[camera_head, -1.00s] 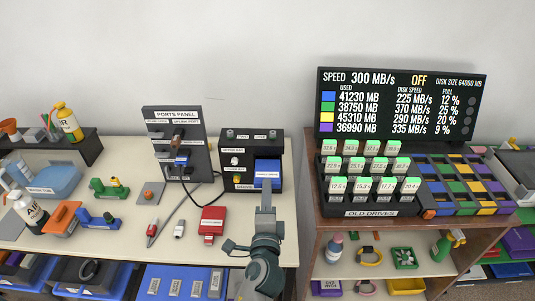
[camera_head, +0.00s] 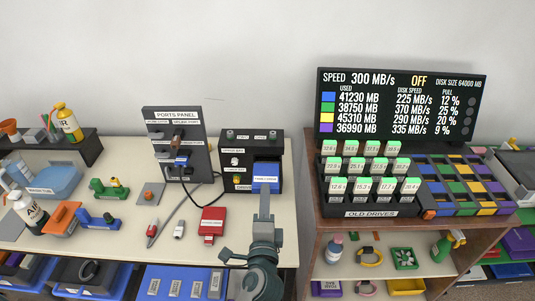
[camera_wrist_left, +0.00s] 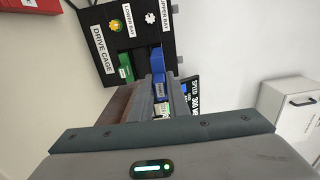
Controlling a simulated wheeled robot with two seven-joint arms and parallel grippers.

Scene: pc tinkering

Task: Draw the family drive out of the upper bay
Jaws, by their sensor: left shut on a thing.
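The drive cage (camera_head: 237,138) is a black box at the back right of the left bench. A blue drive with a white label (camera_head: 266,170) stands partly out of its bay, and it also shows in the left wrist view (camera_wrist_left: 158,88). The label is too small to read surely. My left gripper (camera_head: 265,191) is shut on the front of the blue drive. A green drive (camera_wrist_left: 126,68) sits on the lower bay side in the wrist view. The fingers hide part of the blue drive. My right gripper is not in view.
The ports panel (camera_head: 173,129) stands left of the cage, with a black cable between them. A red drive (camera_head: 212,221) lies on the bench in front. The old drives rack (camera_head: 370,213) and speed screen (camera_head: 400,80) stand on the right-hand shelf.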

